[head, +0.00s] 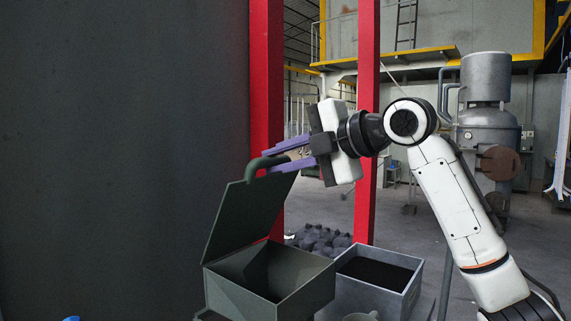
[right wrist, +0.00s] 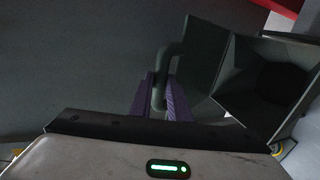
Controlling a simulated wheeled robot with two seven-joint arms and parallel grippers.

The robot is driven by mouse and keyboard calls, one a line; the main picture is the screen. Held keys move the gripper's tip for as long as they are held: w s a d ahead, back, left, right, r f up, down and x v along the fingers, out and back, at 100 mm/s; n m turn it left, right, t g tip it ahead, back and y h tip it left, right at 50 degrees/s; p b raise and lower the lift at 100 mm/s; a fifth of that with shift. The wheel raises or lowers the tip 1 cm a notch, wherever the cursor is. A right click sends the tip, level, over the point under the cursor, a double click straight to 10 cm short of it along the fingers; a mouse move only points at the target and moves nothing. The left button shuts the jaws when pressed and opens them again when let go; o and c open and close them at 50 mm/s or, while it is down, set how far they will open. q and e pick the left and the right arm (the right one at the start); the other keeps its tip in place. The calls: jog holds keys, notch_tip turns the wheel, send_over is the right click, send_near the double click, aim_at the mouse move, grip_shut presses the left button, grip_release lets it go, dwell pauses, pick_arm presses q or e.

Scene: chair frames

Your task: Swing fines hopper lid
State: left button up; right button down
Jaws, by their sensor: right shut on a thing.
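The fines hopper (head: 270,277) is a dark green-grey open box at the lower middle of the head view. Its lid (head: 240,215) stands raised and tilted up on the left side. A curved handle (head: 262,162) sits at the lid's top edge. My right gripper (head: 275,155) reaches in from the right, its purple fingers shut on the handle. In the right wrist view the handle (right wrist: 162,75) lies between the purple fingers, with the lid (right wrist: 203,60) and the open hopper (right wrist: 265,80) to the right. My left gripper is not seen.
A grey bin of dark fine material (head: 375,273) stands right beside the hopper. A pile of dark lumps (head: 318,240) lies behind. Red posts (head: 367,120) rise behind my arm. A large dark wall (head: 120,150) fills the left. A metal tank (head: 486,135) stands at the back right.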

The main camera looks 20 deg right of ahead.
jog(key=shift+w+a+r, duration=0.3)
jog(key=shift+w+a, duration=0.25)
jog(key=shift+w, duration=0.3)
jog(key=shift+w+a+r, duration=0.3)
jog(key=shift+w+a, duration=0.2)
jog(key=shift+w, duration=0.35)
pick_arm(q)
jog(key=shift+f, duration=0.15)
